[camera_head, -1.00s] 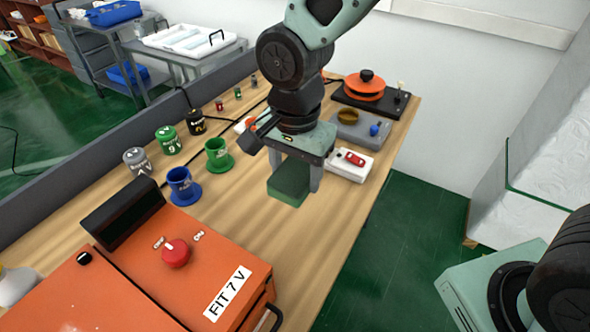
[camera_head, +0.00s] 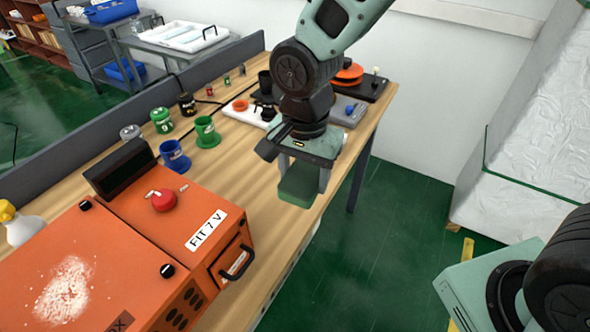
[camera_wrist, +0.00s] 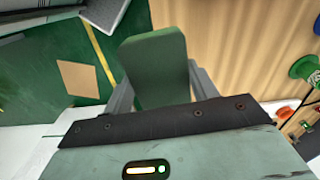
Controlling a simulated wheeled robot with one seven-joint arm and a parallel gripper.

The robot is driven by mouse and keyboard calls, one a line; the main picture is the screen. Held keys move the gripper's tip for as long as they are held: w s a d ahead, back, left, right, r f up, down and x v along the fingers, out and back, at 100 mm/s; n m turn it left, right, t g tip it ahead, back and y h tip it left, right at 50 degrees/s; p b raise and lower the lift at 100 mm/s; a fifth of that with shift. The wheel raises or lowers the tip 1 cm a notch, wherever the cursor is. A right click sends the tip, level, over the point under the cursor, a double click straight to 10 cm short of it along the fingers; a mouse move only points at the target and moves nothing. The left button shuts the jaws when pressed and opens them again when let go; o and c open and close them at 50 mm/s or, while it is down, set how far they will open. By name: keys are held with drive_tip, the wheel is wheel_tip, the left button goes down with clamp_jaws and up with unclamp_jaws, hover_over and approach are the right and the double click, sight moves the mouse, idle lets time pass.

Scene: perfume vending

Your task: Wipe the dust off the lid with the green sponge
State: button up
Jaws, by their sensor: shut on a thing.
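The green sponge (camera_head: 298,186) is held between the fingers of my gripper (camera_head: 301,178), above the right edge of the wooden table. In the wrist view the sponge (camera_wrist: 156,66) sticks out between the two grey fingers of my gripper (camera_wrist: 160,88). The orange box's lid (camera_head: 100,262) is at the lower left of the head view, and a white patch of dust (camera_head: 66,290) lies on it. The lid is well apart from the sponge, to its left and nearer the camera.
The orange box has a red knob (camera_head: 163,200), a black handle (camera_head: 237,262) and a "FIT 7 V" label. Blue (camera_head: 175,157) and green (camera_head: 206,133) cups stand behind it. A spray bottle (camera_head: 18,224) stands at the far left. Bare tabletop (camera_head: 240,190) lies between box and gripper.

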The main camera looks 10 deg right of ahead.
drive_tip(key=w+d+f+n, duration=0.3)
drive_tip(key=d+f+n, duration=0.1)
drive_tip(key=d+f, duration=0.5)
drive_tip(key=w+d+f+n, duration=0.3)
drive_tip(key=d+f, duration=0.5)
drive_tip(key=d, duration=0.4)
drive_tip(key=shift+w+f+n, duration=0.2)
drive_tip(key=shift+f+n, duration=0.15)
drive_tip(key=shift+n, duration=0.15)
